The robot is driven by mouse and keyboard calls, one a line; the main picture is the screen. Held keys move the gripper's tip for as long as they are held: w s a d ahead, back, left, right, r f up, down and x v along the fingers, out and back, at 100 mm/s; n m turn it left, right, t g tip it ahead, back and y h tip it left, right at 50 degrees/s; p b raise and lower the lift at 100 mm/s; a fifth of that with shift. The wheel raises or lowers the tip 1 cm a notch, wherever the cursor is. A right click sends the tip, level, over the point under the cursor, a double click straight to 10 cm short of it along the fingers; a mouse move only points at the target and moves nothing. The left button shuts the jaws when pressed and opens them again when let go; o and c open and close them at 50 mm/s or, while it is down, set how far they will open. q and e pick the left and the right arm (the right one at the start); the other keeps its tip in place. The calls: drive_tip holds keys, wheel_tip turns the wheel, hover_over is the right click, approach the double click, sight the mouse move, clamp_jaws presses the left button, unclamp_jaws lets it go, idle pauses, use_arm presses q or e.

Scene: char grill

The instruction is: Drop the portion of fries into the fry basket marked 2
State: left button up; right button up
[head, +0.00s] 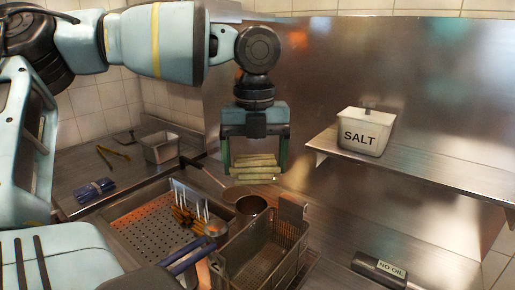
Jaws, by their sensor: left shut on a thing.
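My left gripper (255,172) points down over the counter and is shut on a stack of pale fries (256,160). The fries are held level between its two green-edged fingers, clear of the surfaces below. A wire mesh fry basket (265,262) stands below and in front of the gripper, with its open top facing up. The fries hang above and behind the basket's far rim, not inside it. I cannot read a number on this basket. My right gripper is not in view.
A perforated steel tray (150,222) with golden pieces lies left of the basket. A round metal pot (251,206) stands behind the basket. A SALT container (366,132) sits on the right shelf. A NO OIL item (380,270) is at lower right.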

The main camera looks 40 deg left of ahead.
sight(255, 156)
use_arm(q)
drive_tip(key=shift+f+b, duration=0.3)
drive_tip(key=shift+f, duration=1.1)
drive_tip(key=o, duration=0.9)
drive_tip(key=shift+o, duration=0.2)
drive_tip(key=shift+r, duration=3.95)
drive_tip(key=shift+d+f, duration=0.1)
